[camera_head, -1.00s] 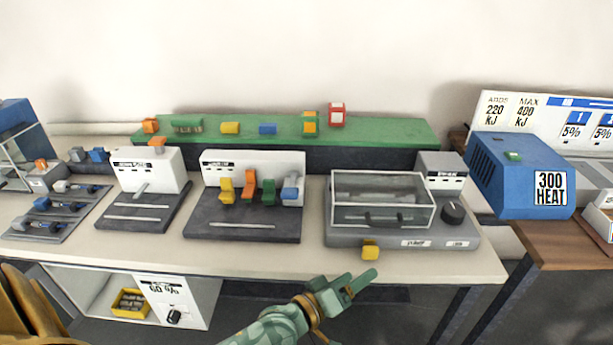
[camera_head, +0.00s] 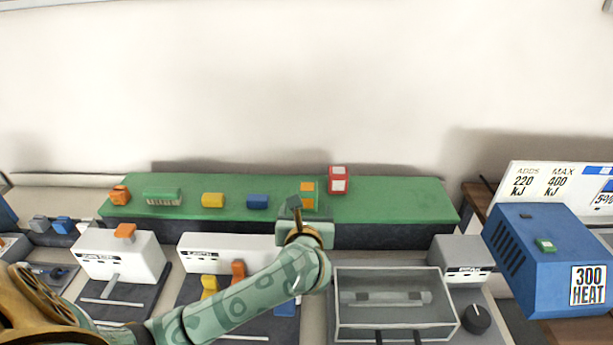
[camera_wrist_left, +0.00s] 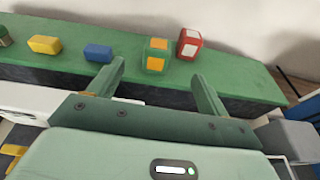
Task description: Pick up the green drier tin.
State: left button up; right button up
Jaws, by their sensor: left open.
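The green drier tin (camera_head: 309,189), a small green block with orange labels, stands on the green shelf right of the middle. It also shows in the left wrist view (camera_wrist_left: 157,54), framed between my fingers. My left gripper (camera_head: 297,208) is raised at the shelf's front edge, just in front of the tin, and hides its lower left part in the head view. In the left wrist view its two fingers (camera_wrist_left: 159,74) are spread apart with nothing between the tips. The tin stands beyond the fingertips, closer to the left finger. My right gripper is out of view.
A red tin (camera_head: 338,180) stands close right of the green tin. A blue block (camera_head: 257,202) and a yellow block (camera_head: 213,200) lie to its left on the green shelf (camera_head: 400,200). Below are white machines and a clear-lidded box (camera_head: 390,297). The shelf's right end is clear.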

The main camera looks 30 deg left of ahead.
aim_at(307, 189)
pick_arm(q)
jog(key=shift+n, duration=0.3)
jog(key=x, duration=0.3)
jog(key=b+x, duration=0.1)
jog(key=x, duration=0.3)
jog(key=b+x, duration=0.1)
jog(key=x, duration=0.3)
jog(key=shift+s+f, duration=0.15)
jog(key=shift+f, duration=0.1)
jog(key=x, duration=0.1)
jog(key=b+x, duration=0.1)
jog(key=x, duration=0.1)
jog(key=b+x, duration=0.1)
jog(key=x, duration=0.1)
jog(key=shift+a+f, duration=0.1)
jog(key=shift+f, duration=0.25)
jog(key=shift+r, duration=0.1)
jog(key=c, duration=1.2)
